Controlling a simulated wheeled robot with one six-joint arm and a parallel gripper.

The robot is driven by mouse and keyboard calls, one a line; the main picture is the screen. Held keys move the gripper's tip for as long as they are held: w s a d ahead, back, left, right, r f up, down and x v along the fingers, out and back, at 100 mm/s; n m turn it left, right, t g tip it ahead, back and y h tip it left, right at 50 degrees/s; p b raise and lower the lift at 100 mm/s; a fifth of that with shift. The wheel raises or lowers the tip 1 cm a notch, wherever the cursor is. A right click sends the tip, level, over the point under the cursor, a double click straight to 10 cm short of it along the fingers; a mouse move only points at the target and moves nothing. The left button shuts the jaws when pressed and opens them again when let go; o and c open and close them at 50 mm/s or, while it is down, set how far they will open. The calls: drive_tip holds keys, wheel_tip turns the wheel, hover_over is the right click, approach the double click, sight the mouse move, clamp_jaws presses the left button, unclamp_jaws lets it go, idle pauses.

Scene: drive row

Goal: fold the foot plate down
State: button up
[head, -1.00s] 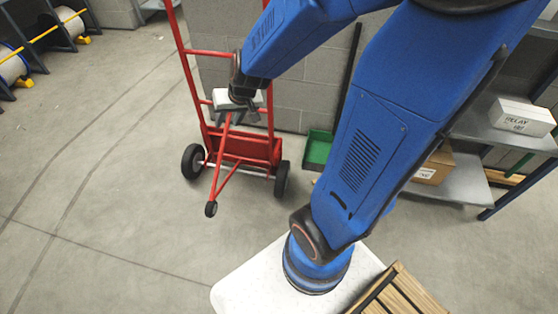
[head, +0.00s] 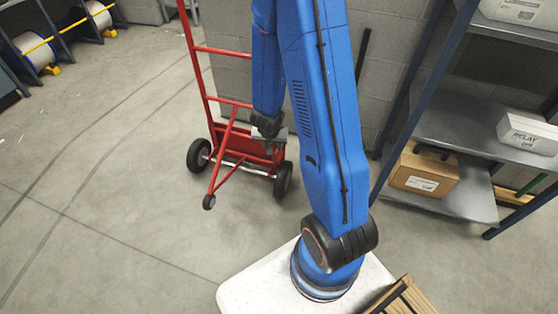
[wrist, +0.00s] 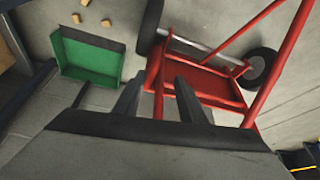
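A red hand truck (head: 199,75) stands by the grey block wall, left of my arm in the head view. Its red foot plate (head: 238,146) is at the bottom of the frame between the two wheels and looks folded up; my gripper and forearm hide part of it. In the wrist view the red plate (wrist: 208,86) lies beyond the fingertips. My gripper (wrist: 158,82) is open and empty, its two dark fingers apart. In the head view my gripper (head: 268,134) is just above the plate's right part; I cannot tell whether it touches.
A prop leg ends in a small caster (head: 209,201) in front of the truck. A shelf with a cardboard box (head: 424,172) stands right. Floor at left is clear.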

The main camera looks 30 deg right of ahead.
sight(276, 157)
drive_tip(key=x, duration=1.8)
drive_tip(key=shift+s+d, duration=0.2)
drive_tip(key=shift+d, duration=0.05)
clamp_jaws()
drive_tip(key=shift+d, duration=0.1)
